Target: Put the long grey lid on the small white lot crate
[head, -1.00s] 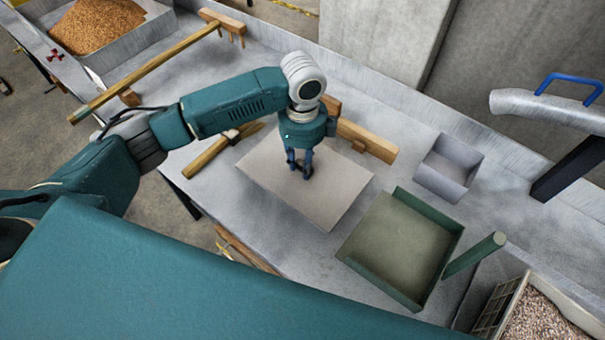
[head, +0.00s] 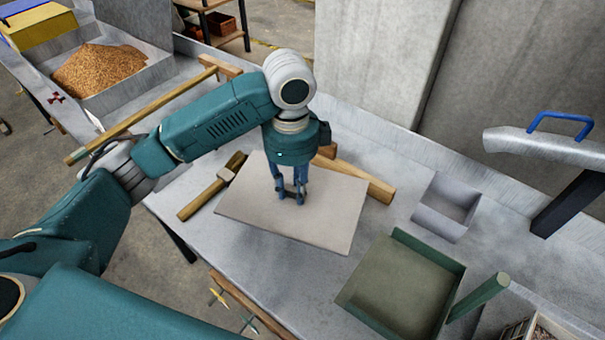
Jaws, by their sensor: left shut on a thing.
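A flat, pale grey rectangular board, which looks like the long grey lid (head: 325,215), is in my left gripper (head: 289,195). The gripper is shut on it near the middle of its top. The lid seems to hang a little above the table, with wooden tools partly hidden behind it. A small, open, pale grey-white box (head: 447,207) stands on the table to the right of the lid, apart from it. It looks like the small white lot crate, and its inside looks empty. My right gripper is not in view.
A green open-fronted scoop (head: 402,285) with an upright-looking handle lies between the lid and the front right. Wooden tools (head: 212,187) lie left of and behind the lid. A grain tray (head: 150,72) is at the back left. A metal spout with blue handle (head: 545,147) overhangs at right.

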